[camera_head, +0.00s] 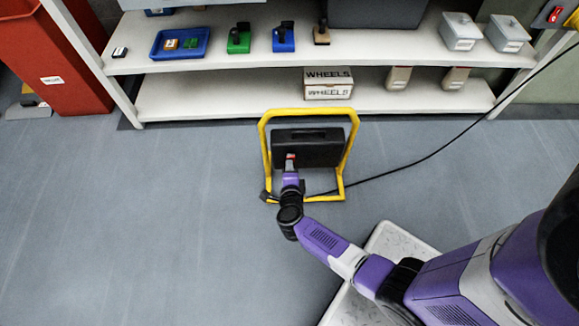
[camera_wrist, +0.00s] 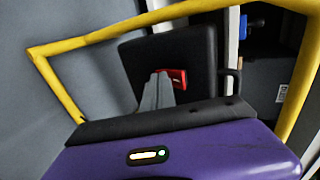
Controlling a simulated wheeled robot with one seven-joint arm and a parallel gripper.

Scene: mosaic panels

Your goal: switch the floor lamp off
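The floor lamp is a black box-shaped lamp head (camera_head: 312,148) in a yellow tube frame (camera_head: 353,135) standing on the floor in front of the shelf. In the wrist view the black head (camera_wrist: 196,48) fills the middle, inside the yellow frame (camera_wrist: 120,37). A red switch (camera_wrist: 178,77) sits on the face of the head towards me. My gripper (camera_wrist: 160,80) has its grey fingers together, with nothing seen between them. The fingertips are right at the switch and cover its left part; I cannot tell if they touch it. In the head view my gripper (camera_head: 291,160) is in front of the head's left part.
A black cable (camera_head: 425,158) runs from the lamp over the floor to the upper right. A white shelf (camera_head: 220,97) with trays, tools and a WHEELS box (camera_head: 328,83) stands behind. A red switch box (camera_head: 555,15) is on the right post.

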